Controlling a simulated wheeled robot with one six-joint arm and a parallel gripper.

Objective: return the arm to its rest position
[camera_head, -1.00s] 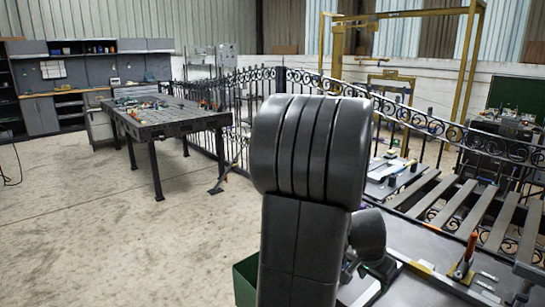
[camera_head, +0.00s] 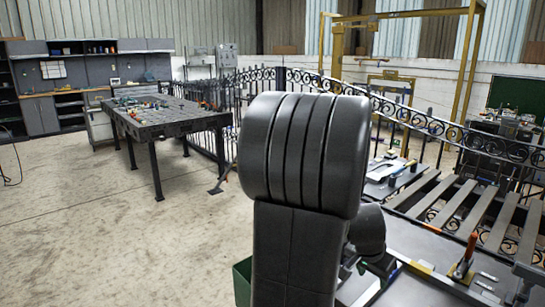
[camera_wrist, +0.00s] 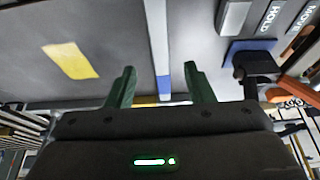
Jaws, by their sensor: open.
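My gripper (camera_wrist: 159,85) shows in the wrist view with two green fingers spread apart and nothing between them. Beyond the fingers lies a grey work surface (camera_wrist: 115,25) with a yellow patch (camera_wrist: 71,61) and a pale strip with a blue section. In the head view my dark arm stands upright in the middle and hides part of the scene. The gripper's fingers cannot be made out there.
A grey workbench (camera_head: 445,257) holds an orange-handled clamp (camera_head: 464,256) at the right. A black ornate fence (camera_head: 420,118) runs behind my arm. A dark perforated table (camera_head: 165,118) stands at the left. The concrete floor (camera_head: 90,220) at the front left is clear.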

